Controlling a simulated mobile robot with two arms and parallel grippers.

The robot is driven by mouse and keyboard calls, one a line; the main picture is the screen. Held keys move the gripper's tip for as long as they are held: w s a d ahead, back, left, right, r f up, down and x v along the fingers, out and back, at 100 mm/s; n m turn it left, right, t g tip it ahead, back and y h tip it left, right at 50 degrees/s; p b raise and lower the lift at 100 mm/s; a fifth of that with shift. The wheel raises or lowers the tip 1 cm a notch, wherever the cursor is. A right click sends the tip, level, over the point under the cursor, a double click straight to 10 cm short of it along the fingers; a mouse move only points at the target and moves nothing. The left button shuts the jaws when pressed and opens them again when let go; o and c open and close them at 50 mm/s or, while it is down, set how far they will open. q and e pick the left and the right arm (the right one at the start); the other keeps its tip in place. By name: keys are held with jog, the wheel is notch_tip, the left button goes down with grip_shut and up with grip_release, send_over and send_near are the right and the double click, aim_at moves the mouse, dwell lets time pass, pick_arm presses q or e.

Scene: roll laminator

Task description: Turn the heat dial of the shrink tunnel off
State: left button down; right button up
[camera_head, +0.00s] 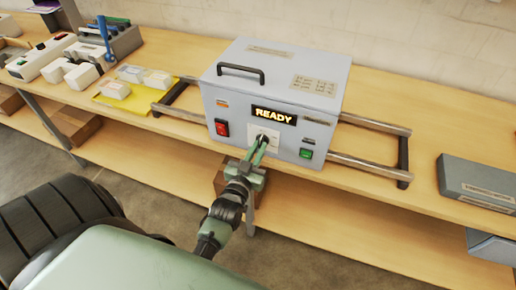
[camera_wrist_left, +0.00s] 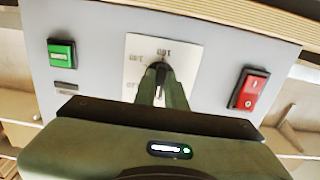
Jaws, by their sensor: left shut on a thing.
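The shrink tunnel (camera_head: 235,103) is a pale grey box on the wooden bench, with a lit READY display (camera_head: 274,115) on its front. The heat dial (camera_head: 262,139) is a dark knob on a white plate below the display. In the left wrist view the dial (camera_wrist_left: 158,68) shows above the fingers, with printed labels on the plate (camera_wrist_left: 188,58) around it; they are blurred, and the pointer's setting cannot be told. My left gripper (camera_head: 259,146) is shut on the dial, its green fingers reaching up from below. My right gripper is not in view.
A red switch (camera_head: 222,128) and a green button (camera_head: 305,153) flank the dial. Metal rails (camera_head: 375,164) stick out on both sides of the box. A yellow sheet with white boxes (camera_head: 116,90) lies left, a grey box (camera_head: 478,183) right.

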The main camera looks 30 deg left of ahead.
pick_arm(q)
jog(key=shift+f, duration=0.15)
jog(key=c, duration=1.5)
grip_release()
jog(key=shift+o, duration=0.2)
jog(key=b+v, duration=0.2)
jog(key=v, duration=0.5)
jog(key=shift+s, duration=0.4)
jog(key=shift+d, duration=0.1)
